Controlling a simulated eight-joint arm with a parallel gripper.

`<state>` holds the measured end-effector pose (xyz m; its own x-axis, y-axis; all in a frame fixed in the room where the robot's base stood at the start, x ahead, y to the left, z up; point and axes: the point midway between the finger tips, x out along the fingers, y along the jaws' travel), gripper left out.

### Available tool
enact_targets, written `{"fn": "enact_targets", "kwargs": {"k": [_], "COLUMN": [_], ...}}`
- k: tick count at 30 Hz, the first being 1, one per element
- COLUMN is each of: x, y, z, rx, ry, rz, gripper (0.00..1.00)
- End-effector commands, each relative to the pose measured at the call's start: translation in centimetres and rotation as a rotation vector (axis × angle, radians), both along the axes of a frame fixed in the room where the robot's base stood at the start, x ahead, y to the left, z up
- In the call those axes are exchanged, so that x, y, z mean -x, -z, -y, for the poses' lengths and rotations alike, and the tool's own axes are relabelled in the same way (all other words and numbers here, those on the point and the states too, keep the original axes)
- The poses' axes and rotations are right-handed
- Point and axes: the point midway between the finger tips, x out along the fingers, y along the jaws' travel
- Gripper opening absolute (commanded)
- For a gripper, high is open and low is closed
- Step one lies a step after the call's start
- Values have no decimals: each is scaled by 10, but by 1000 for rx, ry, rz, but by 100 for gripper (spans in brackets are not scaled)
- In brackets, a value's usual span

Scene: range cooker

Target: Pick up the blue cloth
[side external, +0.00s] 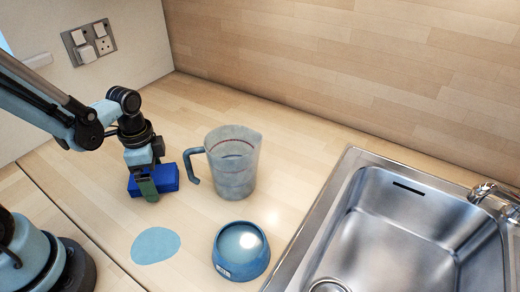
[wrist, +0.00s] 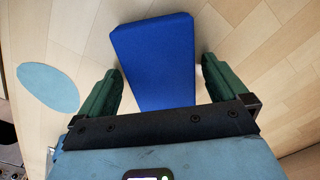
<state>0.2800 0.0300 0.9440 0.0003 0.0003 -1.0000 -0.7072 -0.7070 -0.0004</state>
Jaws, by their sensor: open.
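A dark blue, flat-faced, block-like thing, perhaps the folded blue cloth, lies on the wooden worktop in the side view (side external: 169,178). It also shows in the wrist view (wrist: 155,55), lying between the green fingers and reaching beyond them. My gripper (side external: 150,184) is over it, pointing down, with one finger in front of it in the side view. In the wrist view my gripper (wrist: 161,66) is open, one finger on each side of the blue thing, with a gap on both sides. The finger in the side view hides part of it.
A flat light blue oval (side external: 156,245) lies in front, also in the wrist view (wrist: 48,87). A translucent jug (side external: 236,165) stands close to the right, its handle towards the gripper. A blue bowl (side external: 240,258) is front right. A steel sink (side external: 345,185) lies further right.

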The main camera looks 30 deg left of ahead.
Motion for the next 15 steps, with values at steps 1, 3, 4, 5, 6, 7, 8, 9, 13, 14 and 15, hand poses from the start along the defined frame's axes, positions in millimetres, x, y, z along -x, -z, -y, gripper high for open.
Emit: {"fn": "enact_targets", "kwargs": {"k": [1, 3, 4, 5, 6, 7, 8, 9, 13, 14, 15], "x": [0, 0, 0, 0, 0, 0, 0, 0, 0, 0, 0], "y": [0, 0, 0, 0, 0, 0, 0, 0, 0, 0, 0], "z": [0, 0, 0, 0, 0, 0, 0, 0, 0, 0, 0], "rx": [0, 0, 0, 0, 0, 0, 0, 0, 0, 0, 0], "ry": [0, 0, 0, 0, 0, 0, 0, 0, 0, 0, 0], "rz": [0, 0, 0, 0, 0, 0, 0, 0, 0, 0, 0], "gripper": [100, 89, 85, 80, 74, 69, 65, 59, 44, 44, 44]}}
